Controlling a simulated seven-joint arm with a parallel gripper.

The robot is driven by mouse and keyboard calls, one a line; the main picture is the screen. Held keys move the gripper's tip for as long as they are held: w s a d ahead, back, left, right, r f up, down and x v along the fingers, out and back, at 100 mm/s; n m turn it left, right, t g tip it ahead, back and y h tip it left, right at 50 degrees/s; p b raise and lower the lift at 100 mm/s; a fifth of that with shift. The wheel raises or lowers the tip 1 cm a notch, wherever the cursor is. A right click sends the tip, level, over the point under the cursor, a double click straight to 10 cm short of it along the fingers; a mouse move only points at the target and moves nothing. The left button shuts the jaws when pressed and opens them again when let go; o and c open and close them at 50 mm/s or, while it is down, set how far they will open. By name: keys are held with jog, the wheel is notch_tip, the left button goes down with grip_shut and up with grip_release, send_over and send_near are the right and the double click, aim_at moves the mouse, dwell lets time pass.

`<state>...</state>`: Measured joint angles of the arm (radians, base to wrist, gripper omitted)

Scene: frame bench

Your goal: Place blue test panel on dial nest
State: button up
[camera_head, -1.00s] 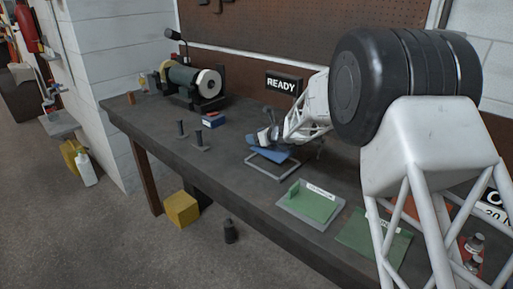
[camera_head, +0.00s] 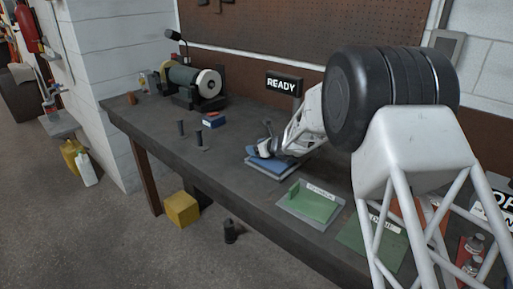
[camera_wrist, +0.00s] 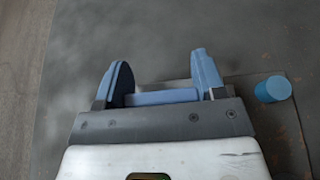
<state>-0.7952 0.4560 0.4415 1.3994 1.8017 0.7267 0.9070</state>
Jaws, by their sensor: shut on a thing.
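The blue test panel (camera_head: 277,164) lies low over a grey rectangular frame on the bench, which I take for the dial nest (camera_head: 262,171). The panel looks nearly flat and in line with the frame; I cannot tell if it rests fully on it. My gripper (camera_head: 267,150) is at the panel's upper side. In the wrist view, my gripper (camera_wrist: 161,80) has its two blue fingers either side of a blue bar (camera_wrist: 160,97), seemingly part of the panel, and is shut on it. My gripper hides part of the panel and nest.
A blue cylinder (camera_wrist: 272,90) stands right of the fingers in the wrist view. Two green plates (camera_head: 313,201) (camera_head: 372,240) lie to the right. Two dark posts (camera_head: 199,138) and a small blue-red box (camera_head: 213,120) stand left. A grinder (camera_head: 192,82) and READY sign (camera_head: 284,83) are behind.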

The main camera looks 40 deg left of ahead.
jog(key=shift+f, duration=0.1)
jog(key=o, duration=1.2)
jog(key=shift+d+r, duration=0.15)
jog(key=shift+r, duration=0.05)
notch_tip(320, 180, up, 4)
jog(key=r, duration=0.1)
send_over(277, 162)
jog(key=shift+f, duration=0.25)
jog(key=shift+d, duration=0.1)
